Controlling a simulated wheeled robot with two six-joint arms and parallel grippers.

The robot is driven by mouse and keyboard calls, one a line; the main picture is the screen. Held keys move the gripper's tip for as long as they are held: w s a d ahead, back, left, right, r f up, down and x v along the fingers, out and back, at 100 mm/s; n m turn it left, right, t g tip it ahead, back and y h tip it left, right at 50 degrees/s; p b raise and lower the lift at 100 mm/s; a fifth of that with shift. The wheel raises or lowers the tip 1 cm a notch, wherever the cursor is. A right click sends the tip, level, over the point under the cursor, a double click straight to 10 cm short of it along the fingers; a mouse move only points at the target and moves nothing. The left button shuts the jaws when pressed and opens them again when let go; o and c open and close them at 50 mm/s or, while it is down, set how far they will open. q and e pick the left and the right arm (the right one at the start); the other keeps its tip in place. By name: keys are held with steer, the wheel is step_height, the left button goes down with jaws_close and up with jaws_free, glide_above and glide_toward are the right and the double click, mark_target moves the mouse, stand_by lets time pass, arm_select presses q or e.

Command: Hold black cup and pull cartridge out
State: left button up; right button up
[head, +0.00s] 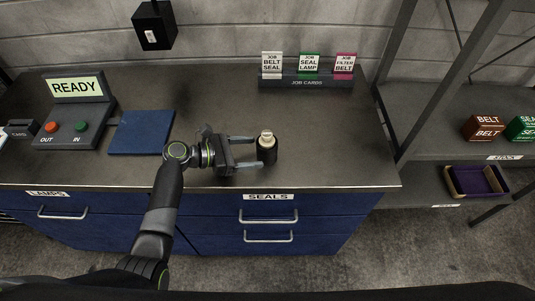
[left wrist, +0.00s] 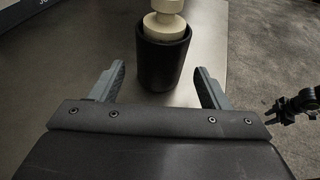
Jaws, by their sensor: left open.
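A black cup (head: 267,155) stands upright on the bench near its front edge. A cream cartridge (head: 267,137) sits in it with its top sticking out above the rim. In the left wrist view the black cup (left wrist: 163,62) is ahead of the fingers, and the cartridge (left wrist: 165,24) is cut off by the top edge. My left gripper (head: 256,153) is open, its fingers pointing right at the cup, one on the far side and one on the near side. The left gripper (left wrist: 160,85) holds nothing. My right gripper (left wrist: 288,110) seems to show small at the right edge of the left wrist view; its jaws are unclear.
A control box (head: 72,115) with a READY screen and two buttons stands at left, beside a blue mat (head: 141,132). A job card rack (head: 306,80) stands at the back. A black box (head: 153,26) hangs above. A shelf at right holds a purple-lined tray (head: 452,183). The bench right of the cup is clear.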

mark_target(257, 152)
arm_select(q)
steer(key=x, duration=0.2)
steer(key=shift+w+d, duration=0.1)
steer(key=shift+d, duration=0.2)
steer(key=shift+x, duration=0.9)
arm_select(e)
steer(key=shift+d+f, duration=0.15)
steer(key=shift+d, duration=0.55)
arm_select(q)
steer(key=shift+a+f, duration=0.1)
steer(key=shift+c, duration=0.2)
